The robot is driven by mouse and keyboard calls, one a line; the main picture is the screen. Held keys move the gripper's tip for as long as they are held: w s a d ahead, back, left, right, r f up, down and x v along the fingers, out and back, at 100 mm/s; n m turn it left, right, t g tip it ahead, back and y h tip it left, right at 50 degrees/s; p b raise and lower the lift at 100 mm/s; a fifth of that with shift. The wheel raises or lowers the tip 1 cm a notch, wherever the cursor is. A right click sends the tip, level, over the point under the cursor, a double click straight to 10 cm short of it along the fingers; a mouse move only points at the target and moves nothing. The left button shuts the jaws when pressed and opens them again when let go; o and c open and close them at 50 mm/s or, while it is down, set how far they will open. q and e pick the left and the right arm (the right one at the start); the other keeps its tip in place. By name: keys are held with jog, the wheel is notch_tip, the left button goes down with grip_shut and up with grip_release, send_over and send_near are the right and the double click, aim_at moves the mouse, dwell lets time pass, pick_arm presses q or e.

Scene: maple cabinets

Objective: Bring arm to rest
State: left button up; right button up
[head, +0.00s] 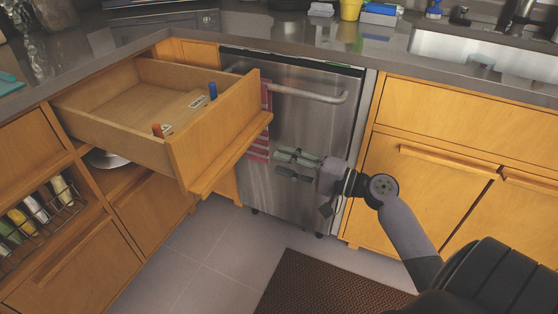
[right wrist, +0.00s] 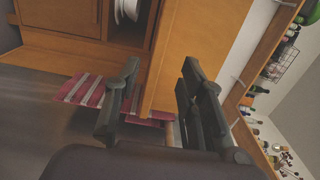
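My right arm (head: 408,225) reaches in from the lower right in the head view. Its gripper (head: 284,163) is in front of the steel dishwasher, to the right of the pulled-out drawer's front. The right wrist view shows its two dark fingers (right wrist: 160,78) spread apart with nothing held between them. My left gripper is not in view.
The dishwasher (head: 315,125) has a bar handle, with a red striped towel (head: 260,145) beside the drawer front. A wire rack (head: 42,222) with bottles or jars is at lower left. A brown mat (head: 325,288) lies on the tiled floor. Closed cabinets (head: 430,170) stand at right.

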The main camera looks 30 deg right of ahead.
dwell(0.4)
